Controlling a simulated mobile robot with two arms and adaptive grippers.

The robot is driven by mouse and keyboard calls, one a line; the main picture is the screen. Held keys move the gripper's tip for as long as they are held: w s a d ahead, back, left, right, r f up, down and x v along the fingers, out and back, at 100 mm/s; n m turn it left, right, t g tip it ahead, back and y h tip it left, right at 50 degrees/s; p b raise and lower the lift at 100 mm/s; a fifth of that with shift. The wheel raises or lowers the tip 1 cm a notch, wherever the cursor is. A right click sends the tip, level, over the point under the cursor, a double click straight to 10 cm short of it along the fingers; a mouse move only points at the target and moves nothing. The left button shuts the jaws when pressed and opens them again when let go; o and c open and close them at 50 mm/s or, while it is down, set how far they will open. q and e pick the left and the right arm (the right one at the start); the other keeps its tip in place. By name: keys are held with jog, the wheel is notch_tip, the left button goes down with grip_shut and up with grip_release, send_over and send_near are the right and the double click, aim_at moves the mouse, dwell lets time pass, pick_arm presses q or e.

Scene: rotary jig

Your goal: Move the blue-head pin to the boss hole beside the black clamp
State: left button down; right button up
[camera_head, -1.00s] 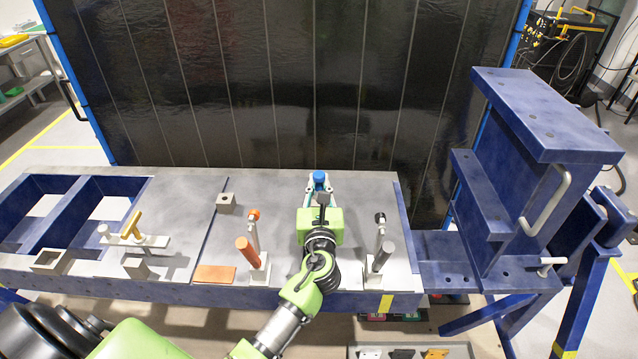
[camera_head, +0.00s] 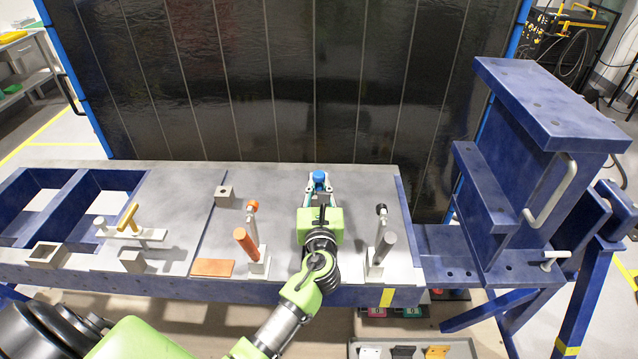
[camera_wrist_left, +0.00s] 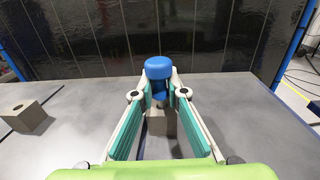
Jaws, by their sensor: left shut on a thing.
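The blue-head pin (camera_head: 320,177) is upright between the fingertips of my left gripper (camera_head: 319,186). In the left wrist view the blue head (camera_wrist_left: 158,68) stands above the fingertips (camera_wrist_left: 159,93), which are shut on the pin below it. A grey boss block (camera_wrist_left: 162,123) shows between the fingers, below the pin. I cannot tell whether the pin's lower end is in its hole. The black clamp (camera_head: 381,249), with a grey handle and black tip, stands right of my left gripper. My right gripper is not in view.
An orange-handled clamp (camera_head: 246,245) stands left of my arm. Another boss block with a hole (camera_head: 224,193) is behind it, and it also shows in the wrist view (camera_wrist_left: 25,114). A yellow-handled clamp (camera_head: 130,222) is farther left. A tall blue steel fixture (camera_head: 525,180) stands at the right.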

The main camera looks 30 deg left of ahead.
pick_arm(q)
jog(key=shift+f, duration=0.2)
jog(key=c, duration=1.9)
grip_release()
jog(key=shift+s+d, duration=0.1)
jog(key=shift+s, duration=0.05)
jog(key=v, duration=1.1)
jog(key=shift+s+d+r, duration=0.1)
jog(key=shift+s, duration=0.25)
